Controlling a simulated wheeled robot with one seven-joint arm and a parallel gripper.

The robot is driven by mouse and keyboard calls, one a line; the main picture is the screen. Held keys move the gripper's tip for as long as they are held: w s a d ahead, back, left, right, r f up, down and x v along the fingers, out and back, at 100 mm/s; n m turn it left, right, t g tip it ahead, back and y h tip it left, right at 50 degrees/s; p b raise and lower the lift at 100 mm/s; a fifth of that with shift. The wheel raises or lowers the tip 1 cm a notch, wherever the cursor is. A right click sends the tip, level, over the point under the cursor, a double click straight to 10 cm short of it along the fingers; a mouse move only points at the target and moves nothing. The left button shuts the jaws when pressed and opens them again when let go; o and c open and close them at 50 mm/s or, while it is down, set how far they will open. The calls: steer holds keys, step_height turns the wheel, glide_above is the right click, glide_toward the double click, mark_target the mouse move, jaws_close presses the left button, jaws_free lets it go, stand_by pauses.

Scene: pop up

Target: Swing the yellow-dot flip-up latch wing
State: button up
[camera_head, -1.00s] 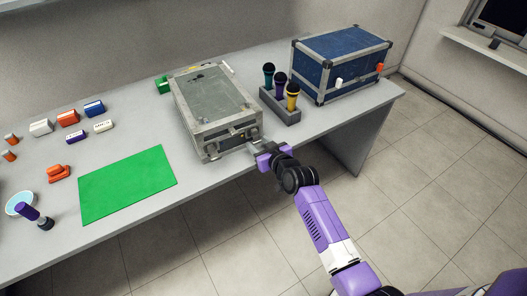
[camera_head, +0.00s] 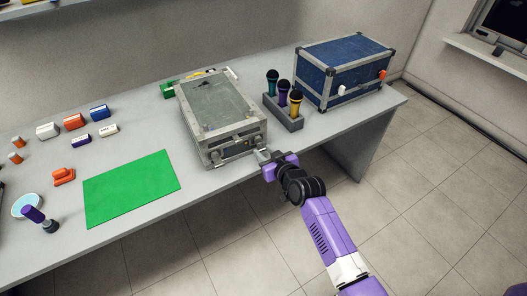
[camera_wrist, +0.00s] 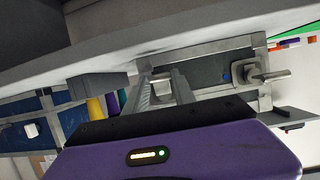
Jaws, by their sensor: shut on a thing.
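A grey case (camera_head: 222,108) with a metal frame lies on the table, its latched front facing the table edge. My gripper (camera_head: 262,154) is at the right part of that front. In the wrist view, my gripper's fingers (camera_wrist: 162,90) are closed around a small metal piece (camera_wrist: 161,88) at the case's front, apparently a latch wing. The fingers mostly hide it, and I cannot make out a yellow dot. A second latch, with a blue dot (camera_wrist: 227,78) and a projecting metal wing (camera_wrist: 268,76), is to the right in the wrist view, clear of my gripper.
A grey holder (camera_head: 285,119) with three microphones stands right of the case, near my gripper. A blue case (camera_head: 340,70) is behind it. A green mat (camera_head: 130,187) and several small blocks lie to the left. Open floor lies in front of the table.

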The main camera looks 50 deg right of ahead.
steer(key=shift+s+r, duration=0.15)
steer(key=shift+r, duration=0.1)
steer(key=shift+c, duration=0.2)
steer(key=shift+o, duration=0.2)
steer(key=shift+s+a+r, duration=0.1)
steer(key=shift+s+r, duration=0.1)
steer(key=shift+s, duration=0.15)
steer(key=shift+p, duration=0.35)
steer(key=shift+c, duration=0.2)
steer(key=shift+s+a+r+p, duration=0.15)
steer(key=shift+s+r+p, duration=0.15)
jaws_close()
steer(key=shift+f, duration=0.1)
jaws_free()
steer(key=o, duration=0.4)
steer(key=shift+o, duration=0.2)
steer(key=shift+s, duration=0.1)
